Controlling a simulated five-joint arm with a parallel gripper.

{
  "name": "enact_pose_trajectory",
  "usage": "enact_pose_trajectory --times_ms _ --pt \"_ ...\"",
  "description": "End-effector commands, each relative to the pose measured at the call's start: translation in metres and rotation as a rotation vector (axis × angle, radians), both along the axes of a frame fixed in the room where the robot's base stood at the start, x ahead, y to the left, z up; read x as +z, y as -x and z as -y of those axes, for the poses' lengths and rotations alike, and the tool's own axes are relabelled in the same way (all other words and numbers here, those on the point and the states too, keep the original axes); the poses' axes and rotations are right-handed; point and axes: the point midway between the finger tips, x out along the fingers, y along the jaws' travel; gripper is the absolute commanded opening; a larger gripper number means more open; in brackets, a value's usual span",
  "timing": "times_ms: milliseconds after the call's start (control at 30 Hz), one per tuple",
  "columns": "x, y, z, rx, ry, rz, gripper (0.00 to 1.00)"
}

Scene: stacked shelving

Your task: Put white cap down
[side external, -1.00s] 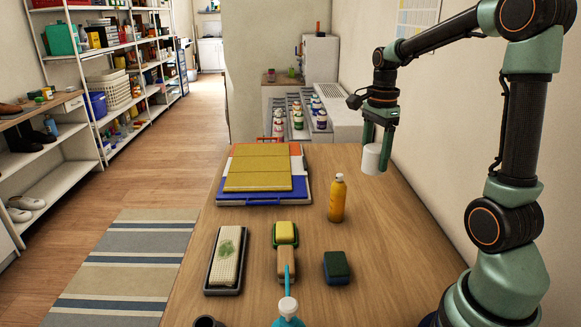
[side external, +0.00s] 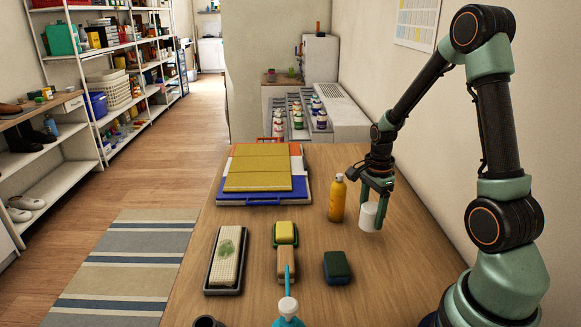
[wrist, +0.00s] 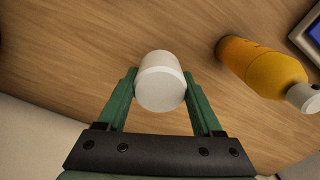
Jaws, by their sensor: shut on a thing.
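The white cap (side external: 369,217) is a small white cylinder held between the green fingers of my gripper (side external: 374,204). In the wrist view the cap (wrist: 161,82) sits between the two fingertips of my gripper (wrist: 161,88), which is shut on it. The cap is upright in the side view, at or just above the wooden table (side external: 400,262); I cannot tell whether it touches. In the wrist view this bottle (wrist: 255,66) is at the right, apart from the cap.
A blue-green sponge block (side external: 336,267) lies nearer the camera. Yellow boards (side external: 258,175) lie behind. The table right of the cap is clear.

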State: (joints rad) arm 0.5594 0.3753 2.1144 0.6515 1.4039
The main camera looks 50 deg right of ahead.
Motion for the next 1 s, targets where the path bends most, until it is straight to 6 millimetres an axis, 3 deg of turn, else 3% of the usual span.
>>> enact_pose_trajectory --times_ms 333,800,833,900,1000 --pt "-0.037 0.001 0.0 0.0 -0.002 -0.002 0.16" --pt "-0.044 0.0 0.0 0.0 0.0 -0.001 0.16" --pt "-0.043 0.0 0.0 0.0 0.0 0.0 0.75" --pt "-0.043 0.0 0.0 0.0 0.0 0.0 0.97" --pt "-0.043 0.0 0.0 0.0 0.0 0.0 0.97"
